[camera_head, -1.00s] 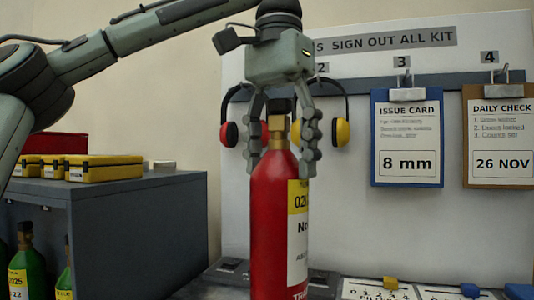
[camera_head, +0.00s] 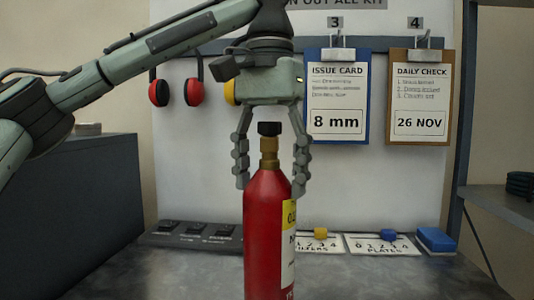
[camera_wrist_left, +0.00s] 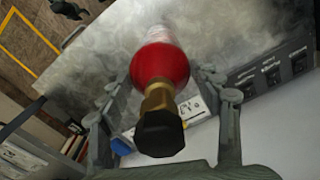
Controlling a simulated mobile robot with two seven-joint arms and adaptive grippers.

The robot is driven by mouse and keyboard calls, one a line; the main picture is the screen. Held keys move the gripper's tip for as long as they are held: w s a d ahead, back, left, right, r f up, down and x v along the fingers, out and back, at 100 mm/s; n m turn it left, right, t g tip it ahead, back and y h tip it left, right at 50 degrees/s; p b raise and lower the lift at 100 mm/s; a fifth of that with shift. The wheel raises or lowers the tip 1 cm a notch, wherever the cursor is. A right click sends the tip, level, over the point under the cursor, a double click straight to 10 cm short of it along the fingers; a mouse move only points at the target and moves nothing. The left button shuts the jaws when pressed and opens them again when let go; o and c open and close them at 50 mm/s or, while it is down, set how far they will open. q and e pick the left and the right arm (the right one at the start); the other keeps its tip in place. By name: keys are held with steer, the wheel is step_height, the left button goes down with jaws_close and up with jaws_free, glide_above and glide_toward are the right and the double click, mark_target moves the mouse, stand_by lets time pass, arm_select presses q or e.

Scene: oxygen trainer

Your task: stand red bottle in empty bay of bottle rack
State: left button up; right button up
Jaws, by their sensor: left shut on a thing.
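The red bottle (camera_head: 265,235) is upright in the head view, with a brass neck, a black cap and a yellow-and-white label facing right. Its bottom is cut off by the picture edge. My left gripper (camera_head: 270,186) is shut on it from above, one finger on each side of the neck and shoulder. The left wrist view looks down on the black cap, brass neck and red shoulder of the bottle (camera_wrist_left: 160,62) between the fingers. No bottle rack or empty bay can be made out now. My right gripper is not in view.
A grey bench (camera_head: 170,272) lies behind and around the bottle, with a switch strip (camera_head: 195,235), number plates and a blue block (camera_head: 436,240) at its back. A dark cabinet (camera_head: 75,215) stands at left. Clipboards (camera_head: 338,100) hang on the white board behind.

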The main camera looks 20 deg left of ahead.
arm_select(q)
steer(key=shift+f, duration=0.15)
steer(key=o, duration=1.9)
steer(key=shift+s+f, duration=0.1)
steer(key=shift+f, duration=0.05)
